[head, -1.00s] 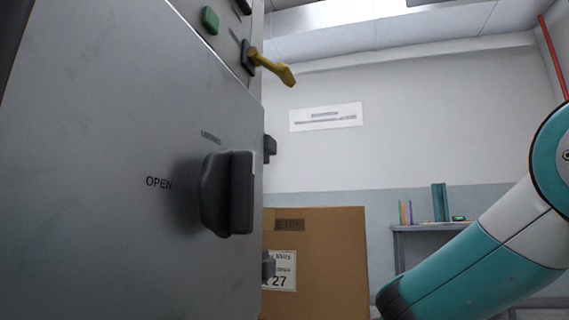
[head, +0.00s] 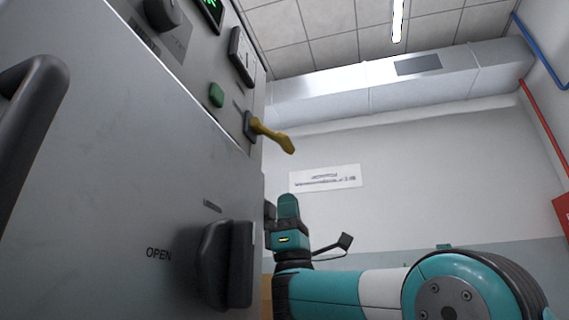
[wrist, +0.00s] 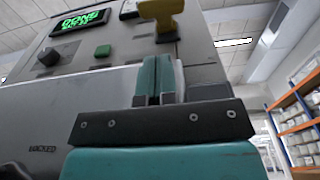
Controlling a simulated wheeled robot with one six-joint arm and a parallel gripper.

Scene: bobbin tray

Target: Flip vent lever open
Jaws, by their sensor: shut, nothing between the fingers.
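The yellow vent lever (head: 272,134) sticks out to the right from a dark mount on the cabinet's upper panel, tilted slightly downward in the head view. In the wrist view the lever (wrist: 162,12) shows at the top, beyond my fingertips. My gripper (head: 288,200) points up below the lever and apart from it, near the cabinet's edge. In the wrist view the gripper's teal fingers (wrist: 158,68) are together with nothing between them.
The cabinet door has a dark knob (head: 228,265) marked OPEN, and a dark handle (head: 35,120) at the left. A green button (head: 216,95) and a lit display (wrist: 80,21) are on the panel above. Shelving (wrist: 297,125) stands far right. Space right of the lever is clear.

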